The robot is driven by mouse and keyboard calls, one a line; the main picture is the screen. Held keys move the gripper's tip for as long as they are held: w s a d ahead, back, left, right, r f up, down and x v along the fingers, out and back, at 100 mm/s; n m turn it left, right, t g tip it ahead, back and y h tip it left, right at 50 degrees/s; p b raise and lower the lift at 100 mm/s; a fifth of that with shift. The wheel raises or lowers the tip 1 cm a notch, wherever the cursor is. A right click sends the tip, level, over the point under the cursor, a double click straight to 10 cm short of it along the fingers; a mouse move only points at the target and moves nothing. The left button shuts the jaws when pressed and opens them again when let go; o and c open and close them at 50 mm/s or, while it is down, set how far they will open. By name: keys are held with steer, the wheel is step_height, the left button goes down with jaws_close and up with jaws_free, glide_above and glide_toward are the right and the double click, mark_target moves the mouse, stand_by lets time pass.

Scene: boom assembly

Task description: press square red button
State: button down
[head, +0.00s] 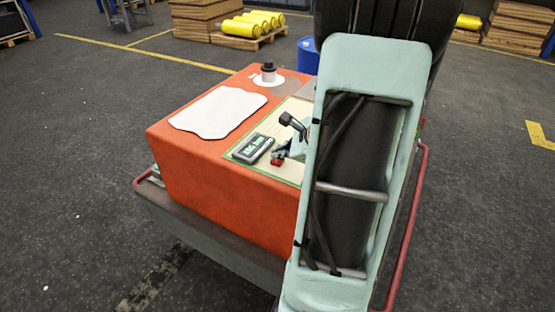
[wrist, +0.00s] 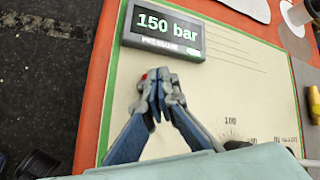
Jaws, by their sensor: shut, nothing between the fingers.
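A small red part (head: 277,161), which looks like the square red button, shows on the cream panel in the head view, just right of the pressure display. In the wrist view only a sliver of red (wrist: 144,76) shows at the left fingertip; the rest is hidden by the fingers. My gripper (wrist: 157,88) has its two blue-grey fingers closed together with nothing between them. Its tips are at the red part, below the display. I cannot tell if they touch or press it. In the head view my arm hides part of the panel.
The pressure display (wrist: 163,30) reads 150 bar and sits close to the fingertips. A black-handled lever (head: 291,119) stands up near my gripper. The panel lies on an orange cabinet (head: 220,200) with a white sheet (head: 218,111) and a black-topped knob (head: 268,70). A yellow part (wrist: 313,101) shows at right.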

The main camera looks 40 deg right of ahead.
mark_target(279, 161)
steer(key=shift+f, duration=0.2)
stand_by(0.5)
steer(key=shift+r+p, duration=0.55)
steer(key=shift+r, duration=0.4)
steer(key=shift+r, duration=0.1)
step_height(279, 161, up, 5)
steer(key=p, duration=0.4)
stand_by(0.4)
